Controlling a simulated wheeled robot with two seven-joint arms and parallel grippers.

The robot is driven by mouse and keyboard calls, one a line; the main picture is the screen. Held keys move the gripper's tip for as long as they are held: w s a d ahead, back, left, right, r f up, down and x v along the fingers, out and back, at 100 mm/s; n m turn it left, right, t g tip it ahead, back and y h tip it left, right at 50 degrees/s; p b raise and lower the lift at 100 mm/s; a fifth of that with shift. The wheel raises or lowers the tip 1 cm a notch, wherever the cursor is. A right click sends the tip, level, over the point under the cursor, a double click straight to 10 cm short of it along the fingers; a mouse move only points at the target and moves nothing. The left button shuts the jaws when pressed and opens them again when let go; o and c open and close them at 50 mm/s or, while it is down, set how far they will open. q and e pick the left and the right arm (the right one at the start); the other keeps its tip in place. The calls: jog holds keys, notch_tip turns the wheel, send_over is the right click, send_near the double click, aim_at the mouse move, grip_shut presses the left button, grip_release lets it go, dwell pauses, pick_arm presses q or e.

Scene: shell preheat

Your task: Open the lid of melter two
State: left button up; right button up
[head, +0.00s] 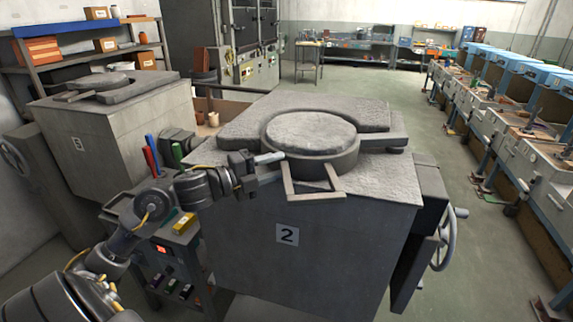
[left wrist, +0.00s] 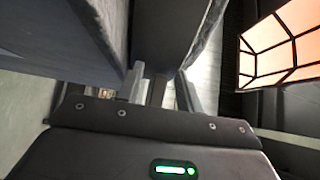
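Melter two (head: 290,236) is a grey box with a "2" label on its front. Its round, thick lid (head: 310,134) lies flat on top, closed. A pale angular handle frame (head: 313,195) sticks out from the lid toward me. My left gripper (head: 272,168) is at the left side of this handle, fingers pointing right and apart. The left wrist view shows its two fingers (left wrist: 160,90) spread, with a narrow dark bar between them; I cannot tell whether they touch it. My right gripper is not in view.
A small cart (head: 170,262) with a yellow block is beside melter two. A handwheel (head: 447,240) is on melter two's right side. Open floor (head: 440,130) lies right, before a row of blue-topped machines (head: 525,85).

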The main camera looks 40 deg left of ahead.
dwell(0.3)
pick_arm(q)
jog(key=shift+a, duration=0.1)
jog(key=s+p, duration=0.1)
jog(key=s, duration=1.1)
jog(key=shift+a+p, duration=0.35)
dwell(0.4)
dwell(0.3)
